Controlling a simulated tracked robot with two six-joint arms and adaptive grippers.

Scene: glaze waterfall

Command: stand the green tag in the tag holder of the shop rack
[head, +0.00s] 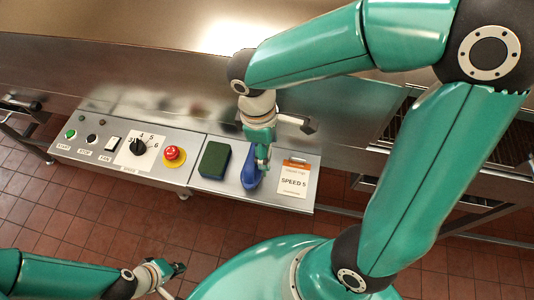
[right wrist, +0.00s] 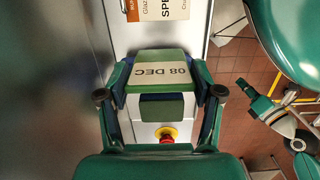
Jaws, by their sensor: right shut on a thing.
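In the head view my right gripper (head: 261,158) is over the right part of the control panel, and the tag cannot be made out there. My left gripper (head: 172,279) is open and empty over the floor at the lower left. I cannot make out the tag holder or the shop rack in either view.
The panel (head: 215,186) carries a dial (head: 138,147), a red stop button (head: 173,153), a dark green block (head: 214,160) and a "SPEED 5" sheet (head: 294,179). A blue thing (head: 250,174) is just below my right gripper. Tiled floor (head: 90,215) lies open in front.

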